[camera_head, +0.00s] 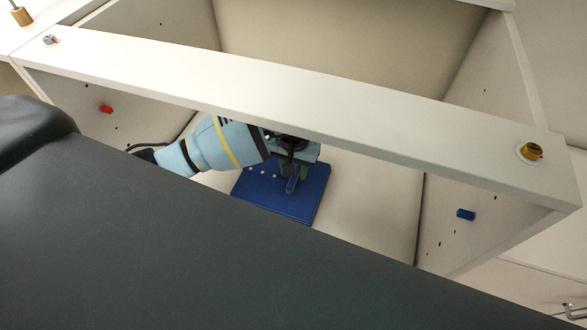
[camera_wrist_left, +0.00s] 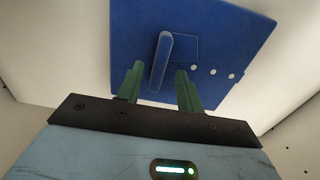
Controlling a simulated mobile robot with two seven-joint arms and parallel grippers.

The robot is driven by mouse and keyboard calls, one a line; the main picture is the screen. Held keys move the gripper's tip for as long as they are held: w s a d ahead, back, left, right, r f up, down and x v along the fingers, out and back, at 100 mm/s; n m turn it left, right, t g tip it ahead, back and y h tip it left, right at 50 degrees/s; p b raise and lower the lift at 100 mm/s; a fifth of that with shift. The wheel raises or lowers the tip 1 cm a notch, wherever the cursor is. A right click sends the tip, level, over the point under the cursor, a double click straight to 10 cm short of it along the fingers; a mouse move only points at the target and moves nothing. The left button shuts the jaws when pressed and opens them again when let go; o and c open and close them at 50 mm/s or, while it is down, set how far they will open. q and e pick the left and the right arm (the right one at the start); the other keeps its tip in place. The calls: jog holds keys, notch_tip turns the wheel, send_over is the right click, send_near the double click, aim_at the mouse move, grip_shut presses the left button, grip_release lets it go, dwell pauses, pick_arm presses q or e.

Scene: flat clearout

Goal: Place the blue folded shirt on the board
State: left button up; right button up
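The blue folded shirt (camera_head: 279,207) lies flat on the pale floor of a white compartment in the head view. It has a row of white buttons and a raised blue ridge. In the left wrist view the shirt (camera_wrist_left: 215,45) fills the upper middle. My left gripper (camera_head: 291,190) reaches into the compartment over the shirt. Its two green fingers (camera_wrist_left: 158,80) are apart, with the ridge between them and gaps visible on both sides. I cannot tell whether the fingertips touch the cloth. I cannot make out the board. My right gripper is not in view.
A white front rail (camera_head: 300,108) crosses above my left arm. The compartment has side walls, with a red peg (camera_head: 106,109) on the left one and a blue peg (camera_head: 466,214) on the right one. Bare floor (camera_head: 372,205) lies right of the shirt.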

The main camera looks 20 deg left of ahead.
pick_arm(q)
notch_tip(320, 180, up, 7)
jog(key=shift+f, duration=0.1)
dwell(0.4)
